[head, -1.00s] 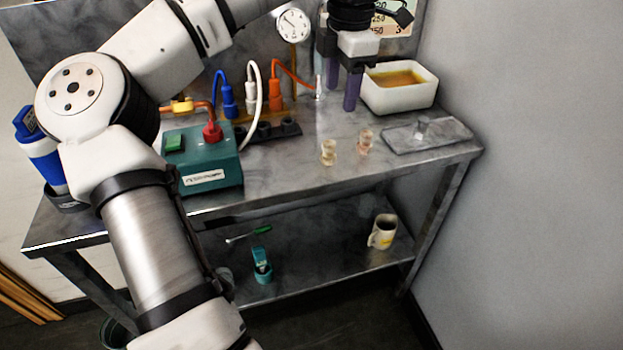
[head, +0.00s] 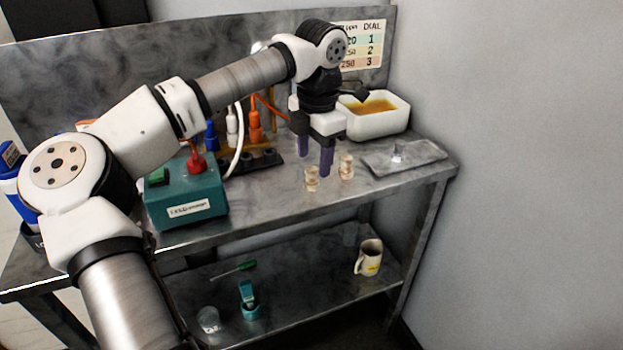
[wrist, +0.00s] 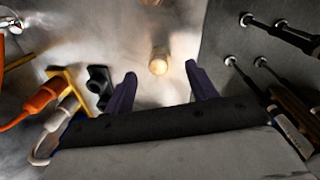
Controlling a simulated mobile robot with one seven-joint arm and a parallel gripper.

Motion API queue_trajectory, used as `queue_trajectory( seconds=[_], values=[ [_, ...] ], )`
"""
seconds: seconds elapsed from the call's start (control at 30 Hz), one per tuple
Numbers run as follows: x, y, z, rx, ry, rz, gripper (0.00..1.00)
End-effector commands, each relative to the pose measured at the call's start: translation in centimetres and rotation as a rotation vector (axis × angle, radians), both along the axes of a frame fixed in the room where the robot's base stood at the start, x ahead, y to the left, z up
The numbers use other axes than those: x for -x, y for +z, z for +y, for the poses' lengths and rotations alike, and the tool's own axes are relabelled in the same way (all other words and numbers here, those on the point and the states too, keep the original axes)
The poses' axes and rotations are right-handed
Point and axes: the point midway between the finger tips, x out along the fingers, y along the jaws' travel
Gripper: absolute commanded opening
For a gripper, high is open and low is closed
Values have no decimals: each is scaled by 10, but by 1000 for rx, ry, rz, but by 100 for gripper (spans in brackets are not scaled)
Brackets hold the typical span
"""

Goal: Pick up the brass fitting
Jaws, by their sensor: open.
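Two small metal fittings stand upright on the steel bench top: a yellowish, brass-looking one (head: 312,179) on the left and a paler, pinkish one (head: 346,167) to its right. Their colours are hard to tell apart. My gripper (head: 315,165) points down just behind them, its two purple fingers apart and empty. In the wrist view a brass-coloured fitting (wrist: 158,62) shows near the gap between the open fingertips (wrist: 160,70). I cannot tell which of the two it is, or its exact height below the fingers.
A teal box (head: 188,200) with a red plug stands left on the bench. Cables and plugs (head: 254,128) stand behind. A white tub (head: 378,122) of amber liquid and a grey plate (head: 404,157) lie to the right. A mug (head: 369,258) stands on the lower shelf.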

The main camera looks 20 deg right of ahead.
Motion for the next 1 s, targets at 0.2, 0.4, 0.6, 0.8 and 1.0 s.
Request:
queue_trajectory(
  seconds=[0.2,0.4,0.6,0.8,1.0],
  values=[
    [-1,-25,2,0,0,4,56],
    [-3,-49,2,0,-1,2,56],
    [-3,-50,2,0,-1,1,56],
    [-3,-50,2,0,-1,1,30],
    [-3,-50,2,0,-1,1,7]
  ],
)
